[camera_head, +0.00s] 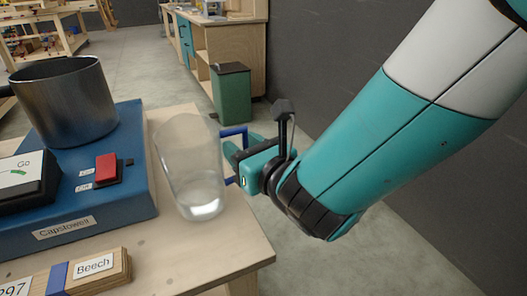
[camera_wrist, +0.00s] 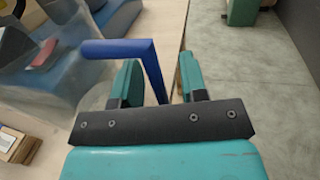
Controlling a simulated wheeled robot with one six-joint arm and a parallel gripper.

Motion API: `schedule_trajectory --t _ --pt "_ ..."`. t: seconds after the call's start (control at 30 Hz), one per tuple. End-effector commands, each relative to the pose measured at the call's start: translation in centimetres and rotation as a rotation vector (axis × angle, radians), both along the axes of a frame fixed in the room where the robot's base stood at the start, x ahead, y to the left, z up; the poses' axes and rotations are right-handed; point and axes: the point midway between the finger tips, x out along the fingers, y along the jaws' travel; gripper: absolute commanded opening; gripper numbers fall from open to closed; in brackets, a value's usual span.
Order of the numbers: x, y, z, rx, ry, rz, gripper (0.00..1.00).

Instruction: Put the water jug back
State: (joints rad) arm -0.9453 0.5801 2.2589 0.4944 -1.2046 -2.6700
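The water jug (camera_head: 185,160) is clear, with a little water showing at its base and a blue handle on its right side. It is at the table's right edge; I cannot tell for sure that its base touches the top. In the wrist view its clear wall (camera_wrist: 75,65) is at the left. My gripper (camera_head: 238,150) is at the jug's right, around the handle. In the wrist view the blue handle (camera_wrist: 152,72) passes between the two teal fingers, with a visible gap to the right finger. The fingers look open, not closed on the handle.
On the wooden table (camera_head: 225,262), a blue machine base (camera_head: 130,175) left of the jug carries a dark metal pot (camera_head: 65,100), a red switch (camera_head: 107,168) and a Go panel (camera_head: 25,180). A block labelled Beech (camera_head: 95,270) lies in front. A green bin (camera_head: 232,95) stands behind.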

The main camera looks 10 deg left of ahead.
Motion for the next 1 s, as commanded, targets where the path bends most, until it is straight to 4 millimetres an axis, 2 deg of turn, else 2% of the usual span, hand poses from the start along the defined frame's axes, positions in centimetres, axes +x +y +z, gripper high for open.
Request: schedule_trajectory --t 0.17,0.3,0.47,0.7,1.0 --pt "-2.5 -2.2 -0.8 -0.001 -0.002 0.005 0.40" --pt "-5.0 -4.7 -0.9 0.001 -0.002 0.005 0.40" --pt "-6.6 -6.5 -0.5 0.006 -0.002 0.001 0.40" --pt "-7.1 -7.7 -0.5 0.012 0.004 -0.022 0.40" --pt "-8.2 -8.1 0.0 0.001 0.001 -0.001 0.40"
